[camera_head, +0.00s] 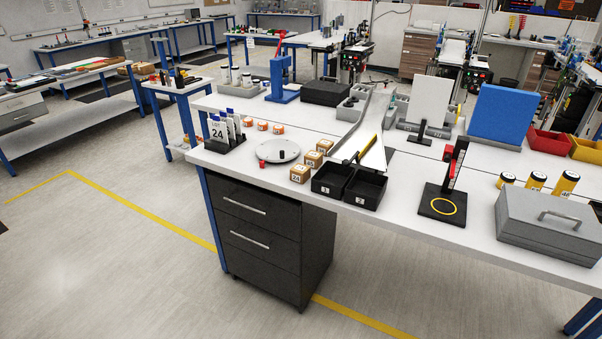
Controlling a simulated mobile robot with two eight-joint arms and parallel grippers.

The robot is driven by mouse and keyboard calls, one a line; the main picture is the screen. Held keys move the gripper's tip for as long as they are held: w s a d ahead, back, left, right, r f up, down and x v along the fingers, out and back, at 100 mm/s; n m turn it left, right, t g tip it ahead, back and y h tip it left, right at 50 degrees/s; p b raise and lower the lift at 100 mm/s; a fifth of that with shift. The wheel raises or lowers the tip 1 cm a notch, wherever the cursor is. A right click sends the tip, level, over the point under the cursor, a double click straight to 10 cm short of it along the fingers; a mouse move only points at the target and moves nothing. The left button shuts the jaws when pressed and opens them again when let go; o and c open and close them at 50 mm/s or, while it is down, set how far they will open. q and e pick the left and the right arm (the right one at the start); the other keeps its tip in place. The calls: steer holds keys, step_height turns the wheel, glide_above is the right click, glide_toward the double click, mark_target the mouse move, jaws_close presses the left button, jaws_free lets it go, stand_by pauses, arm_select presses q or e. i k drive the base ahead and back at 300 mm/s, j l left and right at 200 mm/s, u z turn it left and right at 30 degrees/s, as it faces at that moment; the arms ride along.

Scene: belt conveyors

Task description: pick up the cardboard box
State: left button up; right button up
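No single large cardboard box stands out. Several small brown cardboard-looking boxes with white labels stand on the white workbench (240,178). The nearest small box (299,174) is just left of two black bins. A second small box (312,159) and a third (324,146) stand behind it in a row. Smaller orange-and-white boxes (262,126) stand farther back left. Another brown box-like object (137,69) is on a table at the far left; I cannot tell what it is. Neither of my grippers is in view.
Black bins (361,190) sit at the bench's front edge, with a round grey plate (278,151) to their left. A grey case (550,224) and a black stand (443,206) are to the right. Black drawers (262,232) stand beneath. The floor at left is open.

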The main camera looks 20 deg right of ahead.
mark_target(300, 173)
steer(key=i+j+z, duration=0.2)
steer(key=i, duration=0.25)
steer(key=i+j+z, duration=0.2)
steer(key=i+j, duration=0.2)
steer(key=i+j+z, duration=0.25)
steer(key=j, duration=0.25)
steer(key=i+j+z, duration=0.2)
steer(key=i+j, duration=0.25)
steer(key=i+j+z, duration=0.2)
steer(key=j, duration=0.45)
steer(key=i+l, duration=0.05)
steer(key=i, duration=0.05)
